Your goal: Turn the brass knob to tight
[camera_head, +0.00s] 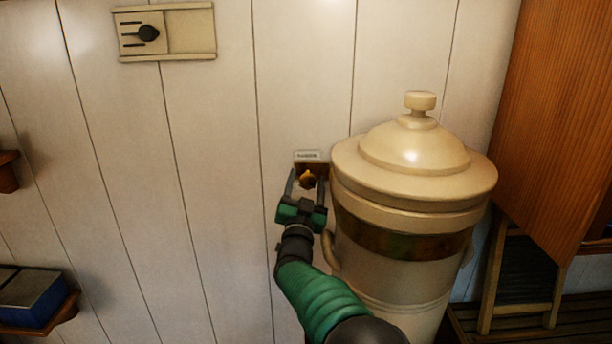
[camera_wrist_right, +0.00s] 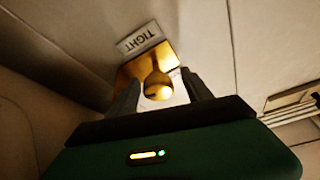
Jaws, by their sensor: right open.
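The brass knob (camera_head: 307,180) sits on a small plate on the white plank wall, just left of the big cream urn. A small label (camera_head: 307,156) is fixed above it; in the right wrist view the label (camera_wrist_right: 140,39) reads TIGHT. My right gripper (camera_head: 306,183) is open, its two dark fingers on either side of the knob. In the right wrist view the round knob (camera_wrist_right: 158,86) shows between the fingertips of the gripper (camera_wrist_right: 160,92). I cannot tell whether the fingers touch it. My left gripper is not in view.
The lidded cream urn (camera_head: 414,190) stands close to the right of my right gripper. A sliding wall vent (camera_head: 190,30) is at upper left. A blue box (camera_head: 32,298) sits on a shelf at lower left. A wooden panel (camera_head: 560,120) hangs at right.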

